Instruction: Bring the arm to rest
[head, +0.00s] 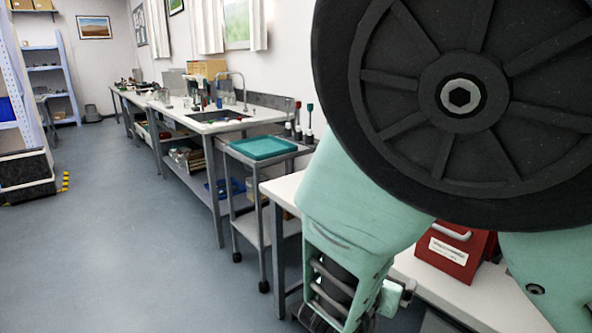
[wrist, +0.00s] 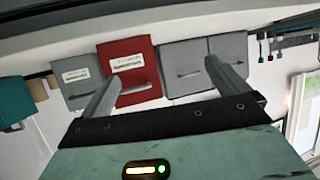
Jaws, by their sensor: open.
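My gripper (wrist: 162,72) shows in the wrist view with its two grey fingers spread apart and nothing between them. Beyond the fingers are a red drawer box (wrist: 128,72) with a white label and grey boxes on either side of it. I cannot tell how far they are from the fingertips. In the head view, my mint-green arm and its large black round joint fill the right side, close to the camera. The gripper's fingers cannot be made out there.
A white-topped bench (head: 493,292) with a red box (head: 453,252) stands behind my arm. A cart with a teal tray (head: 263,147) and a sink bench (head: 192,116) line the wall. Open blue-grey floor (head: 125,230) lies left; shelving (head: 50,85) stands at the far left.

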